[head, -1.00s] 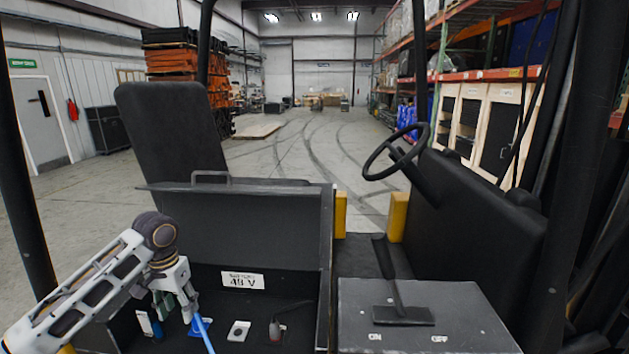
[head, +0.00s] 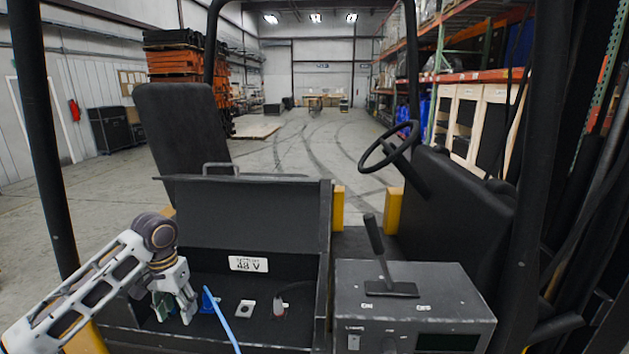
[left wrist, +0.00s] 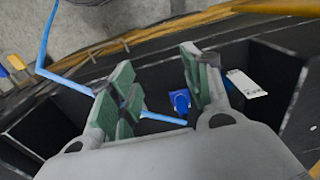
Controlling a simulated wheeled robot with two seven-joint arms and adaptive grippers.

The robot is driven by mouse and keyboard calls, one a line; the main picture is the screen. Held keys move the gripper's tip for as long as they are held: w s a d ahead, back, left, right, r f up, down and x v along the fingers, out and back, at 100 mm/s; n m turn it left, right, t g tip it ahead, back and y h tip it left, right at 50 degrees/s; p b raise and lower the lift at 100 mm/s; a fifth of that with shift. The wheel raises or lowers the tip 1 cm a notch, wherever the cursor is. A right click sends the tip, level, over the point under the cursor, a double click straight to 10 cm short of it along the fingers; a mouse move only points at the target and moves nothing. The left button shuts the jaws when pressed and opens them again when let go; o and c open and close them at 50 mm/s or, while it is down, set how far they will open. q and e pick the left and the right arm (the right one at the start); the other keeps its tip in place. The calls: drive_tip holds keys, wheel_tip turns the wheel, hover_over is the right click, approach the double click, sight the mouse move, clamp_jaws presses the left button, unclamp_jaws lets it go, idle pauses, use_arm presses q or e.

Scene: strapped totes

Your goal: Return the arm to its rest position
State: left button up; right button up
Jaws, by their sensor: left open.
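My left arm comes in from the left in the head view. Its gripper (head: 174,308) is over the left part of an open black battery bay (head: 325,260). In the left wrist view the green-padded fingers (left wrist: 157,70) are spread apart with nothing held between them. A blue connector (head: 208,301) with a blue cable (head: 226,325) lies in the bay to the right of the gripper. The connector also shows beyond the fingers in the left wrist view (left wrist: 180,102). My right gripper does not show.
A raised lid (head: 245,212) stands behind the bay. A grey console (head: 415,315) with a lever (head: 375,238) is on the right. A steering wheel (head: 390,148), a seat (head: 182,135) and a dark post (head: 45,140) stand around.

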use_arm(q)
drive_tip(key=s+d+f+m+t+h, duration=0.2)
drive_tip(key=s+d+f+m+t, duration=0.1)
drive_tip(key=s+d+f, duration=1.3)
drive_tip(key=shift+s+a+f+n+y, duration=0.95)
drive_tip(key=shift+s+a, duration=1.15)
drive_tip(key=shift+s, duration=1.6)
wheel_tip(320, 180, down, 34)
drive_tip(key=s+b, duration=0.2)
drive_tip(key=s, duration=0.1)
drive_tip(key=s+a+f+g+b, duration=0.1)
drive_tip(key=s+a+f, duration=0.1)
drive_tip(key=s+f, duration=0.9)
drive_tip(key=s+a+f+g+b, duration=0.1)
drive_tip(key=s+a+f, duration=0.1)
drive_tip(key=s+f, duration=0.9)
drive_tip(key=shift+f, duration=0.25)
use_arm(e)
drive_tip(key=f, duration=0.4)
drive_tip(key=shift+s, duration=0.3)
